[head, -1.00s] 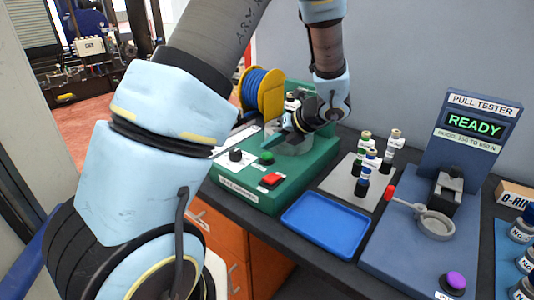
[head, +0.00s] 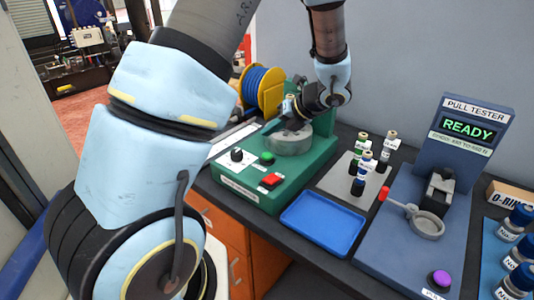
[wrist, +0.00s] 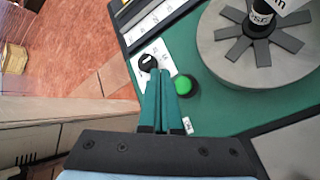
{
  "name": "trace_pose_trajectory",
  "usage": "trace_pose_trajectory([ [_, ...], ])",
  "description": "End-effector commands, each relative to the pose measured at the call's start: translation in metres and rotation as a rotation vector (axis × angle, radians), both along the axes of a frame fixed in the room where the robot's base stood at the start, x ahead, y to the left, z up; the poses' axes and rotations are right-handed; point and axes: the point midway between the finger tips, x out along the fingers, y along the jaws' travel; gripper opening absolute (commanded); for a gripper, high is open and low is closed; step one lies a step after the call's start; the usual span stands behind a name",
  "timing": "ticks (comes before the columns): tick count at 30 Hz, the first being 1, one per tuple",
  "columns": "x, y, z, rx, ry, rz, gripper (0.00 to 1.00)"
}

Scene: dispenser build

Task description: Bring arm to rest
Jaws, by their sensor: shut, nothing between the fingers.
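My arm (head: 150,170) fills the left of the head view and reaches over the bench. Its wrist end is bent down beside the grey round platform of the green dispenser (head: 240,192). The slotted grey platform (wrist: 230,60) carries a dark, labelled upright item (wrist: 262,22), partly cut off.
A blue wire spool (head: 263,90) stands behind the dispenser. An empty blue tray (head: 322,224) lies in front. A grey plate holds several small bottles (head: 362,170). The pull tester (head: 455,160) reads READY. Blue-capped jars (head: 515,250) and an O-ring box (head: 512,195) are at the right.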

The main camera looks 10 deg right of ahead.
Motion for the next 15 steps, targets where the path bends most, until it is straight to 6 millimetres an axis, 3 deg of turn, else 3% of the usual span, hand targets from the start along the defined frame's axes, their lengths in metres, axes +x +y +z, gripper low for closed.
trace_pose_trajectory([
  [11,-0.001,0.003,0.0,-0.009,-0.001,0.015,0.0],
  [15,-0.012,0.034,0.0,-0.139,-0.036,0.234,0.0],
])
